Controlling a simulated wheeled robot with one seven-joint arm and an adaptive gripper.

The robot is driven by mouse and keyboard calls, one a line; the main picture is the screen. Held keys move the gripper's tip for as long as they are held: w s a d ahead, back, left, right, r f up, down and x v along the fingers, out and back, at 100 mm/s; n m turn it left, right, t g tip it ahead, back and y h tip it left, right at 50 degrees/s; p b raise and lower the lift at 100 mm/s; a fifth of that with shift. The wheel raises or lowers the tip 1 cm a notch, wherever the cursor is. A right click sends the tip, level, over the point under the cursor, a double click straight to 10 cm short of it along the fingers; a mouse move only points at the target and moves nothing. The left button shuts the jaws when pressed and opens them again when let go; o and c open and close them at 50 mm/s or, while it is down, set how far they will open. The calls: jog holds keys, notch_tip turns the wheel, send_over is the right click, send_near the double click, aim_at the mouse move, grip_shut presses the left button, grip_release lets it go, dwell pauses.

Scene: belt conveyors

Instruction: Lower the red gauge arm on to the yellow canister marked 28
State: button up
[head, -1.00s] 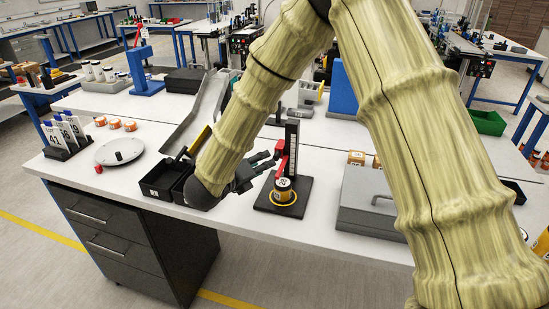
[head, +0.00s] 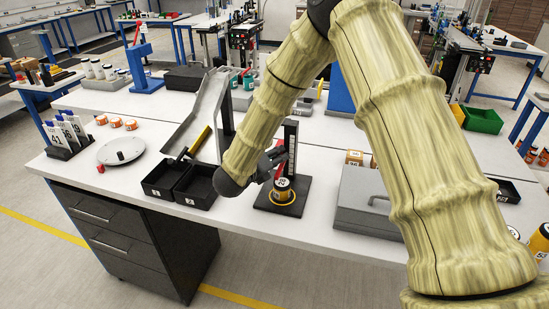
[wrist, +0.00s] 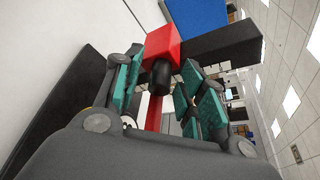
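The yellow canister (head: 282,189) stands upright on the black base of the gauge stand (head: 291,140), in a yellow ring. Its label is too small to read surely. The red gauge arm (head: 279,172) is mostly hidden behind my gripper (head: 274,160) in the head view. In the wrist view the red arm's block (wrist: 162,42) and its black knob (wrist: 160,76) lie ahead. My gripper (wrist: 165,85) is open, with its green-padded fingers on either side of the knob and red bar. I cannot tell whether a finger touches them.
Two black bins (head: 196,187) stand left of the stand, below a metal chute (head: 203,110). A grey case (head: 368,203) stands to the right. A round grey plate (head: 121,151) and several orange-lidded jars are further left. The front table strip is clear.

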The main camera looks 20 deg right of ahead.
jog(key=shift+a+r, duration=0.1)
grip_shut()
notch_tip(320, 180, down, 4)
jog(key=b, duration=0.4)
jog(key=shift+s, duration=0.1)
jog(key=shift+f, duration=0.2)
grip_release()
jog(key=shift+f, duration=0.1)
jog(key=shift+d+f, duration=0.1)
jog(key=shift+d, duration=0.1)
jog(key=shift+a, duration=0.2)
